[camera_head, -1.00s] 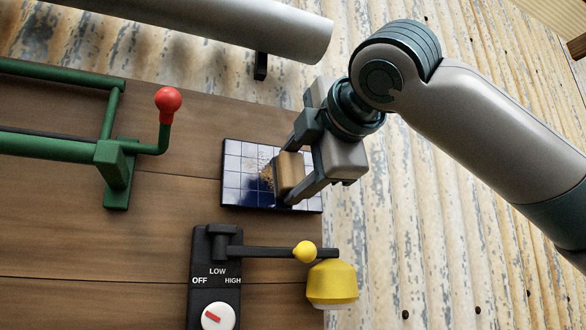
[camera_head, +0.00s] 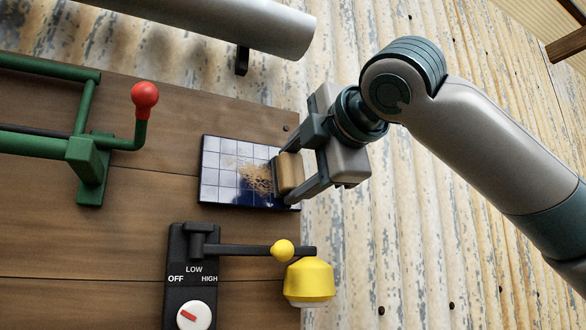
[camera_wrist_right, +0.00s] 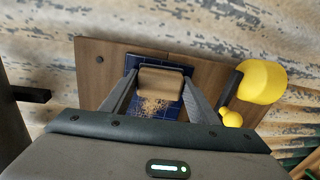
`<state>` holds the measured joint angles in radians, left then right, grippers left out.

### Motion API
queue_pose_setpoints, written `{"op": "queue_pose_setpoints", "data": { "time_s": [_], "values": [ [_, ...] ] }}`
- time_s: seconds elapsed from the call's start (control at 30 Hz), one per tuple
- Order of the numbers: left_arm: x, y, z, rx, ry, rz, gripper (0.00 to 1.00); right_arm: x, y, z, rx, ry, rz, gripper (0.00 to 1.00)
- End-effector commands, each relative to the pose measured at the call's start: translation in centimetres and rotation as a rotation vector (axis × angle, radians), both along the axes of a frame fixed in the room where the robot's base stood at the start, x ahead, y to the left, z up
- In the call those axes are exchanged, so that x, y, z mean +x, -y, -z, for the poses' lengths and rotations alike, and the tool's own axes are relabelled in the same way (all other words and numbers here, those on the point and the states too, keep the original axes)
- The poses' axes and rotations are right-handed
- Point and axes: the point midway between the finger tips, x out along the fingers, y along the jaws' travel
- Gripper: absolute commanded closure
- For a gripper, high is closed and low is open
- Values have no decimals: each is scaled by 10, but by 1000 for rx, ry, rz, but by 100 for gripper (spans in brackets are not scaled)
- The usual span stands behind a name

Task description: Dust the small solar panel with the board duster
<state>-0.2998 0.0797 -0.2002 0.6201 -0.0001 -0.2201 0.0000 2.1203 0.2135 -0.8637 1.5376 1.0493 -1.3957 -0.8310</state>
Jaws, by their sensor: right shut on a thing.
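The small solar panel (camera_head: 222,170), dark blue with a pale grid and a black frame, is mounted on the brown wooden board. A sandy brown patch of dust (camera_head: 256,180) lies near its middle. My right gripper (camera_head: 284,178) is shut on the board duster (camera_head: 291,172), a tan wooden block, at the panel's right part. In the right wrist view the duster (camera_wrist_right: 162,83) sits between both fingers over the panel (camera_wrist_right: 170,111), with dust (camera_wrist_right: 156,104) beside it. Whether the duster touches the panel is hard to tell. My left gripper is not in view.
A yellow lamp-shaped weight (camera_head: 309,281) hangs on a black arm below the panel, by a dial (camera_head: 190,316) marked OFF, LOW, HIGH. A green frame with a red-knobbed lever (camera_head: 145,95) stands left. A grey tube (camera_head: 230,24) runs above.

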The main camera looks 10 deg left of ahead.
Motion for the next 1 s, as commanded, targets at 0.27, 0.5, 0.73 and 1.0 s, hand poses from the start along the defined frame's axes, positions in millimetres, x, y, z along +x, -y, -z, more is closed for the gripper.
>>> {"op": "queue_pose_setpoints", "data": {
  "time_s": [0.27,0.5,0.73,1.0],
  "values": [
    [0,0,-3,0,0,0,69,-1,1,0,0,0,0,64],
    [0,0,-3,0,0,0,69,-3,-2,0,0,0,0,64],
    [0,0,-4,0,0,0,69,-10,-14,0,-2,0,-1,64],
    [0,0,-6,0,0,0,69,-19,-30,0,-1,-1,-2,64]
  ]
}}
